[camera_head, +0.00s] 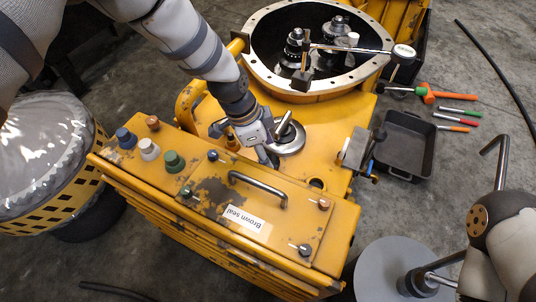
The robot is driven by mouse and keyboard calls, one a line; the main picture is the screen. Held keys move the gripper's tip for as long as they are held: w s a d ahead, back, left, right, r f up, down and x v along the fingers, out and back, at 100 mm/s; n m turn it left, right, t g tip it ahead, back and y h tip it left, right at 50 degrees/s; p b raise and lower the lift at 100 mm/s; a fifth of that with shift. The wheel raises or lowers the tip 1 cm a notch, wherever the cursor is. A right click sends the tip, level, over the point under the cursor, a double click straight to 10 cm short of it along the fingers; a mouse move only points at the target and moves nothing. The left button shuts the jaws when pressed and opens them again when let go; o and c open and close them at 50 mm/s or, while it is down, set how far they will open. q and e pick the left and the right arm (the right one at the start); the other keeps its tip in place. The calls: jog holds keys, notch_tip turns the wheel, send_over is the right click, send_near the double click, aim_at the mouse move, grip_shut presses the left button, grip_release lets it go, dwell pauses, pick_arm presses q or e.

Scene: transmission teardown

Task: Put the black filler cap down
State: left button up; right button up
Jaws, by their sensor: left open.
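My left gripper (268,150) points down at the rear edge of the yellow box top, beside the round metal flange (288,138) on the yellow housing. It is open, and I make out nothing held between its fingers. I cannot clearly identify the black filler cap. A small dark round knob (305,249) sits near the front right corner of the box top, but I cannot tell whether it is the cap. A dark round hole (318,183) shows in the housing to the right of the gripper.
The yellow box (250,257) carries coloured caps, a handle (258,186) and a "Brown seal" label (244,218). Behind it is the open gear housing (260,82). A black tray (418,150), an orange-handled tool (430,94) and several coloured pens lie on the right floor.

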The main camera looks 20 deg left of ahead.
pick_arm(q)
jog(key=p+v, duration=0.1)
jog(key=v, duration=0.7)
jog(key=shift+r+p, duration=0.25)
jog(key=shift+p, duration=0.05)
jog(key=shift+a, duration=0.1)
